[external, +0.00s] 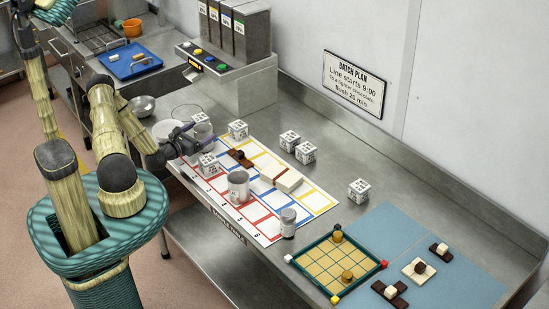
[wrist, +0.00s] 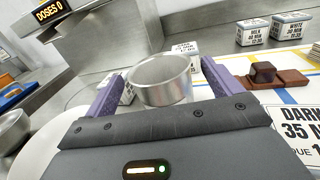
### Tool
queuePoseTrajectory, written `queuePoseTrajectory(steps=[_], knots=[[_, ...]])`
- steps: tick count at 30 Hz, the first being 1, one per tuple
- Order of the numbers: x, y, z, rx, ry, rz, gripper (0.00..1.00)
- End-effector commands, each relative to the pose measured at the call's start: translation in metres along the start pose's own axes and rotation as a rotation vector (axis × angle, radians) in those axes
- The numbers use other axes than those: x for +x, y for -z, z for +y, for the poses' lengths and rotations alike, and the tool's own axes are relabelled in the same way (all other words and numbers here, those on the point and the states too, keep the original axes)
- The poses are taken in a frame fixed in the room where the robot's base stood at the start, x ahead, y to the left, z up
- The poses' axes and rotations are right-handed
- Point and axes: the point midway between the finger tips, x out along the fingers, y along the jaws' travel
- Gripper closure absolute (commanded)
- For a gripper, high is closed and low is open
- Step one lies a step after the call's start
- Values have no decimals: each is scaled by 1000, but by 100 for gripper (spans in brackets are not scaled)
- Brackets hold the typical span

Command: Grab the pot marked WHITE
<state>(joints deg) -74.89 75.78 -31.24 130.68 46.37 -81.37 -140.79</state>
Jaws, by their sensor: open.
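A round metal pot (wrist: 162,82) stands between the two purple fingers of my gripper (wrist: 160,76) in the wrist view. The fingers are open around it, and I cannot tell if they touch it. No lettering shows on its visible side. In the external view this pot (external: 201,129) is at the far left end of the mat, right by my gripper (external: 188,139). Another metal pot (external: 238,186) stands on the mat's front part, with a label too small to read. A block (wrist: 292,28) printed WHITE stands at the back right in the wrist view.
Near my gripper stands a block (wrist: 298,128) reading DARK 35 MIN. A MILK block (wrist: 253,34) and brown chocolate pieces (wrist: 276,76) lie beyond. A small jar (external: 288,223) stands at the mat's right end. The dispenser (external: 232,40) rises behind left. A framed grid (external: 381,264) is at right.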

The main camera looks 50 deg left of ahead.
Motion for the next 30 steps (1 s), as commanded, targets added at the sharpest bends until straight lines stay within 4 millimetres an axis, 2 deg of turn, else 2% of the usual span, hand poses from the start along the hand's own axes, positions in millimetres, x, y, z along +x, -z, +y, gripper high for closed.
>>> queuePoseTrajectory(steps=[3, 7, 23, 26, 30], knots=[[20, -4, -1, 3, 2, -2, 9], [32, -2, -1, 1, 2, -1, 9], [33, -1, 0, 0, 1, 0, 9], [33, -1, 0, 0, 1, 0, 25], [33, -1, 0, 0, 1, 0, 52]])
